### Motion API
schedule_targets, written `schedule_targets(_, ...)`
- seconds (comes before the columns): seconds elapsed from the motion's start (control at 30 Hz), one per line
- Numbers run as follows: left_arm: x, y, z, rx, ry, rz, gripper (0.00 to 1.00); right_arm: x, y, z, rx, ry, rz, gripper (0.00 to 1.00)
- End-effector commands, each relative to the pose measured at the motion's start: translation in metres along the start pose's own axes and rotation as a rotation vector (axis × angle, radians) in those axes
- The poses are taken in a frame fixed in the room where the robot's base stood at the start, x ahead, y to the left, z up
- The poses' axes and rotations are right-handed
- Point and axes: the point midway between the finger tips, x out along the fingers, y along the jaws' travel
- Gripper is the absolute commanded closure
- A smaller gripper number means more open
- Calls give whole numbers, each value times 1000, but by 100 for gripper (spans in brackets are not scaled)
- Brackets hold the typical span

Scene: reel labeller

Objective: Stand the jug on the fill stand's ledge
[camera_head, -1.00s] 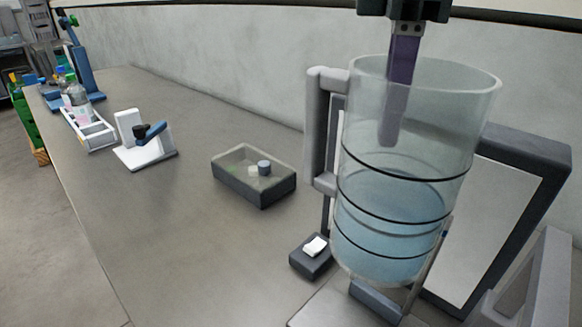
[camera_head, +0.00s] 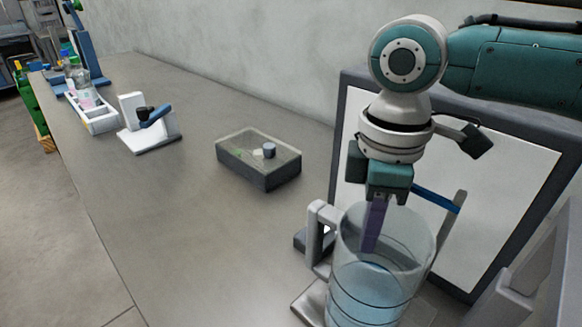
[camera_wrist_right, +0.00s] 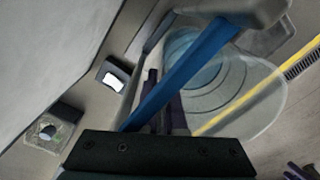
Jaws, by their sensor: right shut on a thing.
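The clear jug (camera_head: 385,285) has a grey handle, black rings and bluish liquid. It looks upright at the lower middle of the head view, its bottom cut off. It also shows from above in the wrist view (camera_wrist_right: 215,85). My right gripper (camera_head: 371,240) is shut on the jug; a purple finger shows through its clear wall. What seems to be the fill stand has a grey post (camera_head: 450,230), a blue bar (camera_head: 437,198) and a pale base plate (camera_head: 308,303). I cannot tell whether the jug touches a ledge.
A framed pale panel (camera_head: 490,190) stands behind the jug. A grey tray box (camera_head: 258,165), a white device with a blue lever (camera_head: 150,130) and a bottle rack (camera_head: 98,118) stand left. Bench between is clear. Purple tips (camera_wrist_right: 295,172), perhaps my left gripper, edge the wrist view.

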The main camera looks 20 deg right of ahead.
Motion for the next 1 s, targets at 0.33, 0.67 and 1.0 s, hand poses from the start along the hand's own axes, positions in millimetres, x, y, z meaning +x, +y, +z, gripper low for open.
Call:
schedule_targets(0.33,1,1,0,-2,1,2,50,9,0,-1,0,3,1,100)
schedule_targets(0.67,2,0,0,1,0,-1,50,12,0,0,-1,1,1,71)
schedule_targets(1.0,1,-2,0,8,0,-6,50,10,0,0,0,1,1,63)
